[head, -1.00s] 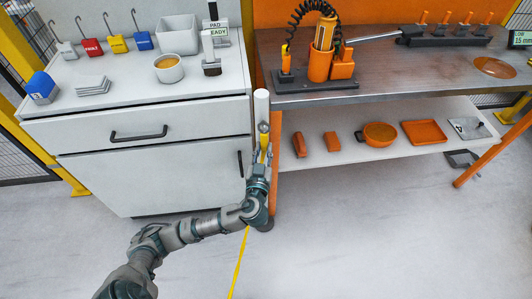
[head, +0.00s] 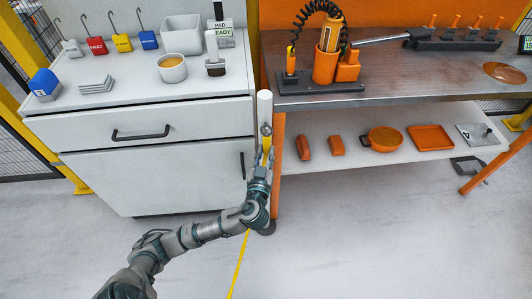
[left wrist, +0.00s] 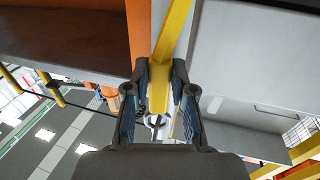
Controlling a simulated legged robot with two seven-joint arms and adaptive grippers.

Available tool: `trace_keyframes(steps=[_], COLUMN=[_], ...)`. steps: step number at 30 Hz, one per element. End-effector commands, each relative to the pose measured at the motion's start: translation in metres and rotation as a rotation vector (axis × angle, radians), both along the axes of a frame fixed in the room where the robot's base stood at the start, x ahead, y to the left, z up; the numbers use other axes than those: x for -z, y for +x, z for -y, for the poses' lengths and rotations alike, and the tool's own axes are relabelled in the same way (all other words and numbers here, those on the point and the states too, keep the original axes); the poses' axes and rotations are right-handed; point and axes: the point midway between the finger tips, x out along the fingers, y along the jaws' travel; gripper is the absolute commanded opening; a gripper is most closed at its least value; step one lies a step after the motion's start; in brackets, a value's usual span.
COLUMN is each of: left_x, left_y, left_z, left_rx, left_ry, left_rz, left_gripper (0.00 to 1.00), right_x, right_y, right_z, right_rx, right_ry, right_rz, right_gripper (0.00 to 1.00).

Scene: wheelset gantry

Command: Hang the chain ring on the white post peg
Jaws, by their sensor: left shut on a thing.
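The white post (head: 264,104) stands upright between the white cabinet and the orange-legged bench. A small grey round piece (head: 266,130) shows on its front; I cannot tell peg from ring there. My left gripper (head: 262,168) is just below it, shut on a yellow strap (head: 266,151) that rises toward the grey piece. In the left wrist view the yellow strap (left wrist: 170,35) runs between the fingers of my left gripper (left wrist: 160,72). A small pale ring-like part (left wrist: 155,121) shows lower between them. Whether a ring is around the peg is hidden. My right gripper is out of view.
The white cabinet (head: 185,185) is close on the left, with tagged hooks, a white bin (head: 182,34) and a cup (head: 172,68) on top. The bench (head: 385,80) and its lower shelf (head: 350,158) are on the right. The floor in front is clear.

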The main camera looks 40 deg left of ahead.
Motion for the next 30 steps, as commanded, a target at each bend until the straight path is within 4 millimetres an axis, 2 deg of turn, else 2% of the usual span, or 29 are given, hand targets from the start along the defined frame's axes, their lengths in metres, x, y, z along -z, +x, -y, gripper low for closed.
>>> trace_keyframes(steps=[1,2,4,5,13,17,30], left_x=[0.007,0.007,0.007,0.006,0.003,0.003,0.006], left_y=[0.000,0.000,0.000,0.000,-0.001,-0.008,-0.081], left_z=[0.001,0.001,0.001,0.001,0.001,0.006,0.056], left_rx=[0.000,0.000,0.000,0.000,0.000,0.002,0.002], left_ry=[-0.004,-0.004,-0.004,-0.004,-0.002,-0.004,-0.008], left_rz=[-0.013,-0.013,-0.012,-0.011,-0.006,-0.006,-0.009], left_gripper=[0.00,0.32,0.49,0.53,0.53,0.53,0.53], right_x=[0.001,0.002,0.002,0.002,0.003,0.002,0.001], right_y=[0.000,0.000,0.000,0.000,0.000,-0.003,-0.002], right_z=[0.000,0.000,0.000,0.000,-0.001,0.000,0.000], right_rx=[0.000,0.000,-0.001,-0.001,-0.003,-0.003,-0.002], right_ry=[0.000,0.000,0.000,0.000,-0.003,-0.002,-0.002], right_rz=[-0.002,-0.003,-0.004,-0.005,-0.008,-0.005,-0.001], right_gripper=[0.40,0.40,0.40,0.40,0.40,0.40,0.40])
